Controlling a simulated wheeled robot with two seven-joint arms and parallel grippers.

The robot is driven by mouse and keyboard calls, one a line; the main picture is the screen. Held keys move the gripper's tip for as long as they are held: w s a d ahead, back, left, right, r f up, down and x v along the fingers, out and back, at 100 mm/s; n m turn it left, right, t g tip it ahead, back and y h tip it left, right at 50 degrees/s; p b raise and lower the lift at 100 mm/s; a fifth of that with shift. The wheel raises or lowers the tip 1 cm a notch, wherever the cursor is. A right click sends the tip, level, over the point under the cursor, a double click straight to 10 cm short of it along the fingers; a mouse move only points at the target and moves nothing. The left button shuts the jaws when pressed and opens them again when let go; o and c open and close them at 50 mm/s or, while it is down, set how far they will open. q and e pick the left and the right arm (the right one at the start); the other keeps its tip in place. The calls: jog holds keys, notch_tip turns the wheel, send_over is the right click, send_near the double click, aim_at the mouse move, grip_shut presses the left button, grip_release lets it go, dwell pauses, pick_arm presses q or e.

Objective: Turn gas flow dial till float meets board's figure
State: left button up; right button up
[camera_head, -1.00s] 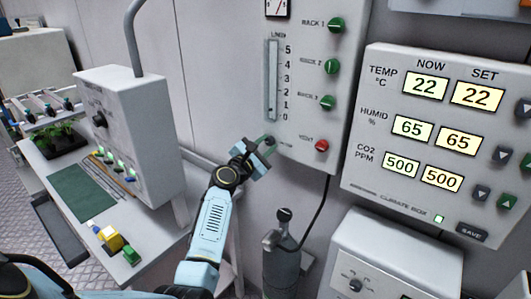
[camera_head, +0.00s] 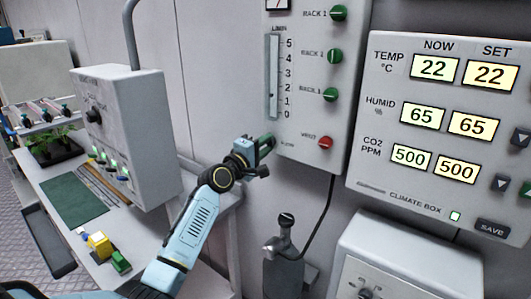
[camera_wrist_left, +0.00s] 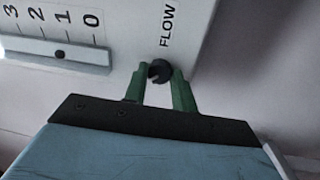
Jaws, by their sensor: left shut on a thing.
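The flow dial (camera_wrist_left: 159,71) is a small dark round knob beside the word FLOW at the panel's lower edge. My left gripper (camera_wrist_left: 159,82) has its green fingers on either side of it, shut on it. In the head view the left gripper (camera_head: 268,143) hides the dial at the gas panel's (camera_head: 308,160) lower left. The upright flow gauge (camera_head: 273,75) has a scale from 0 to 5. Its small dark float (camera_wrist_left: 60,54) sits near the 1 mark in the wrist view. I cannot make out a board with a flow figure. My right gripper is out of view.
Green rack knobs (camera_head: 331,95) and a red knob (camera_head: 325,143) are right of the gauge. The climate box (camera_head: 400,205) shows 22, 65 and 500. A gas cylinder (camera_head: 284,265) stands below. A bench (camera_head: 150,225) with a grey box (camera_head: 135,130) is left.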

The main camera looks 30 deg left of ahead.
pick_arm(q)
jog(key=m+b, duration=0.2)
jog(key=m, duration=0.2)
jog(key=shift+a+f+h, duration=0.1)
jog(key=shift+h, duration=0.3)
jog(key=m+b, duration=0.1)
jog(key=m, duration=0.2)
jog(key=shift+g, duration=0.3)
jog(key=shift+r+m+g+p, duration=0.2)
jog(key=shift+m+p, duration=0.85)
jog(key=shift+m, duration=1.9)
jog(key=shift+r+m+g+p, duration=0.2)
jog(key=shift+m+p, duration=0.9)
jog(key=shift+m, duration=1.8)
jog(key=shift+f+m+g+p, duration=0.1)
jog(key=shift+m+g+p, duration=0.2)
jog(key=shift+m+p, duration=1.7)
jog(key=shift+m+b, duration=0.9)
jog(key=shift+m, duration=0.25)
